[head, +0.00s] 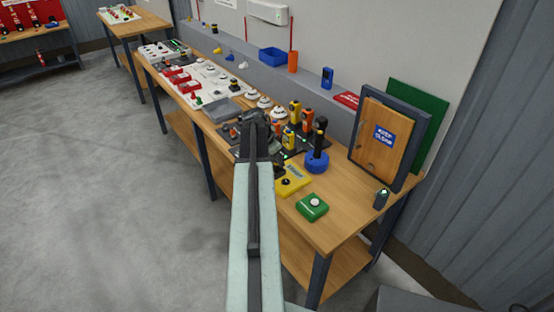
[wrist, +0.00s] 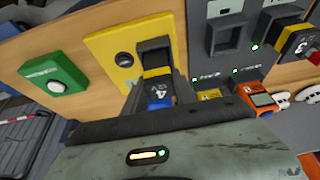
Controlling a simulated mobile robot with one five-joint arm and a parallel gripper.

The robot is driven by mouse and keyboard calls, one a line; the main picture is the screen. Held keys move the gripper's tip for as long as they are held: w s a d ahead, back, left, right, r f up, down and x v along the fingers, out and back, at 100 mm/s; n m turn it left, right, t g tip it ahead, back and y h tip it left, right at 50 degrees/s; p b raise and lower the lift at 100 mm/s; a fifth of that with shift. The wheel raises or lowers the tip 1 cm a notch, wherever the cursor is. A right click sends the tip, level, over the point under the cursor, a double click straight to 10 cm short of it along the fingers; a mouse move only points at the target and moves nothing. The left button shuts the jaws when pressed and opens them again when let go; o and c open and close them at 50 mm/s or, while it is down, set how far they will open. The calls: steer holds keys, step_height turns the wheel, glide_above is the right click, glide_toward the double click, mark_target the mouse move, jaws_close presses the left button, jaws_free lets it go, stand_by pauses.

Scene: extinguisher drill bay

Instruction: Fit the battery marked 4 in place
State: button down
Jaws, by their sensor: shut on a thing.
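The battery marked 4 (wrist: 162,93) shows in the wrist view as a dark block with a white 4 and a blue part below it. My gripper (wrist: 158,100) is shut on it, and the gripper's palm hides its near end. Just beyond it is a dark holder (wrist: 153,50) on a yellow plate (wrist: 103,45). I cannot tell whether the battery is inside the holder or only in front of it. In the head view my gripper (head: 264,135) is over the bench, left of the yellow plate (head: 293,180), and the battery is not clear there.
A green box with a white button (head: 312,206) sits near the bench's front edge. A blue round base (head: 316,163) with a dark upright stands right of my gripper. A wooden door panel (head: 380,135) stands at the right end.

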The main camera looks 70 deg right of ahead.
steer(key=shift+f+b, duration=0.95)
steer(key=shift+f, duration=0.05)
stand_by(0.3)
steer(key=c, duration=0.9)
jaws_free()
steer(key=shift+r, duration=0.1)
steer(key=shift+o, duration=0.2)
steer(key=shift+o, duration=1.3)
step_height(320, 180, up, 7)
steer(key=p, duration=0.7)
